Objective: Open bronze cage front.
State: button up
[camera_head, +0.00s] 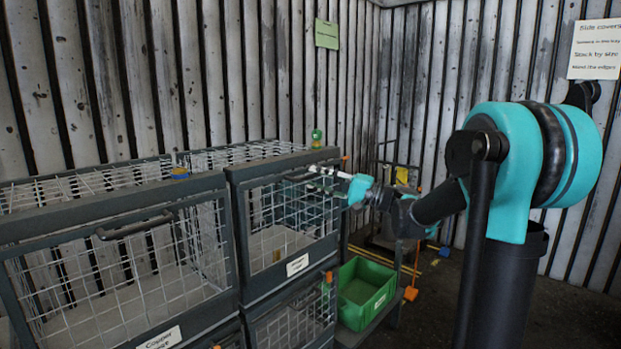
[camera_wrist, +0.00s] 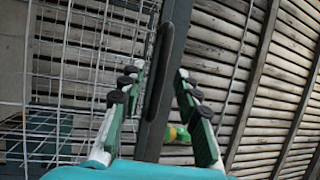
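The wire cage with a dark frame right of centre (camera_head: 285,262) has its front shut; its small white label (camera_head: 297,264) is too small to read surely. A dark handle (camera_head: 298,177) sits on the front's top bar; it also shows in the wrist view (camera_wrist: 158,85). My gripper (camera_head: 318,172) is at the top of this front, close to the handle. In the wrist view my gripper (camera_wrist: 158,82) is open, with one finger on each side of the handle and gaps visible. Whether the fingertips touch the bar cannot be told.
A larger cage labelled "Copper" (camera_head: 108,235) stands left, with its own handle (camera_head: 135,224). More cages lie below. A green bin (camera_head: 367,292) sits right of the cages. A small green and yellow object (camera_head: 316,138) stands on top.

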jog(key=shift+x, duration=1.25)
jog(key=shift+c, duration=0.4)
grip_shut()
